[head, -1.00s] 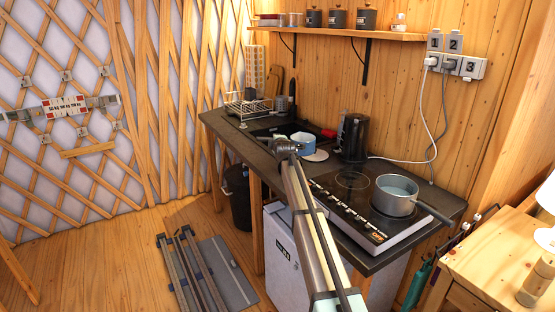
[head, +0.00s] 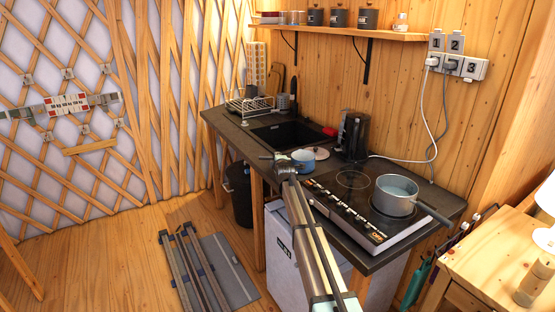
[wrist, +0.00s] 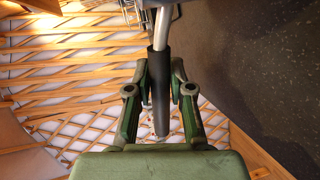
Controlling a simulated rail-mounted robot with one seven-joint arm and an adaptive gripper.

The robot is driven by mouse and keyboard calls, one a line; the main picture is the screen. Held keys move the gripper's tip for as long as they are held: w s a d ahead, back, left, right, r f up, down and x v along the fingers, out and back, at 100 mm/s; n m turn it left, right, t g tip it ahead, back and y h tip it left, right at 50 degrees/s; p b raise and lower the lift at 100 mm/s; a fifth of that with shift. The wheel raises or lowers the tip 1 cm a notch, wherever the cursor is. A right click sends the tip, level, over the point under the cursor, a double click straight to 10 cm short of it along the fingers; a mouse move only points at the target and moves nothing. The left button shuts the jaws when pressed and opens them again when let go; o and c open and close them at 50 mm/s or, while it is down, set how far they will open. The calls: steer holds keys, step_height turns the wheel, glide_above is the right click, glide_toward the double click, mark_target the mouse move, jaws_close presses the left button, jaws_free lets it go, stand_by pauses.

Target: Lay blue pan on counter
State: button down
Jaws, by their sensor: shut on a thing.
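The blue pan (head: 303,161) is by the counter (head: 232,125), left of the hob, in the head view. My gripper (head: 284,170) is at its left side, over the counter's front edge. In the wrist view my gripper (wrist: 160,95) is shut on the pan's dark handle (wrist: 160,70), which lies between the two green fingers. The pan's body is mostly out of the wrist view at the top. I cannot tell whether the pan's base touches the counter. The dark counter top also fills the right of the wrist view (wrist: 255,60).
A pale round lid (head: 318,152) lies just behind the pan. The sink (head: 285,133) is behind it to the left, with a dish rack (head: 248,104). A black kettle (head: 353,135) stands behind right. A grey pot (head: 396,193) sits on the hob (head: 350,205).

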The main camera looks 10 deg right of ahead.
steer(key=shift+f, duration=0.2)
steer(key=c, duration=1)
jaws_free()
steer(key=shift+c, duration=0.2)
steer(key=shift+r, duration=0.15)
steer(key=shift+r, duration=0.15)
steer(key=b+v, duration=0.2)
steer(key=v, duration=1)
steer(key=shift+b, duration=0.4)
